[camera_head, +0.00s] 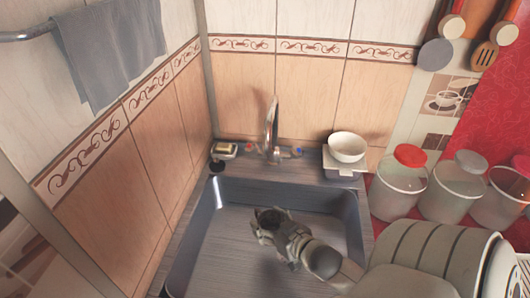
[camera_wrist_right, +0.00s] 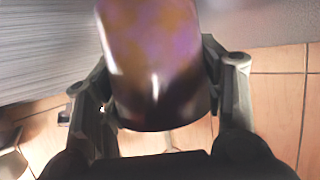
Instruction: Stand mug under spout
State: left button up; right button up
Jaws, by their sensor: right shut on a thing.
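My right gripper (camera_head: 275,228) is over the basin of the sink (camera_head: 215,262), in front of the faucet. It is shut on the mug, whose dark round opening (camera_head: 268,216) shows at the fingers in the head view. In the right wrist view the mug (camera_wrist_right: 155,60) has a glossy purple and brown side between the two fingers. The faucet spout (camera_head: 272,128) rises at the sink's back edge, and the mug is nearer to me than it. Whether the mug touches the basin floor I cannot tell. My left gripper is out of view.
A soap dish (camera_head: 224,150) sits left of the faucet. A white bowl (camera_head: 347,146) stands on a scale-like block at the right. Several clear jars, one with a red lid (camera_head: 410,155), line the right counter. A towel (camera_head: 112,50) hangs at the left wall.

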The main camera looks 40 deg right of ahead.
aim_at(265, 218)
jog(key=w+d+f, duration=0.1)
jog(key=w+f, duration=0.1)
jog(key=w+d+f, duration=0.1)
jog(key=w+f, duration=0.1)
jog(key=w+d+f, duration=0.1)
jog(key=w+f, duration=0.1)
jog(key=f, duration=0.1)
jog(key=shift+d, duration=0.4)
jog(key=shift+s+f, duration=0.1)
jog(key=shift+f, duration=1.3)
jog(key=o, duration=1.3)
jog(key=shift+f, duration=0.15)
jog(key=v, duration=1.2)
jog(key=shift+s, duration=0.1)
jog(key=shift+a, duration=0.15)
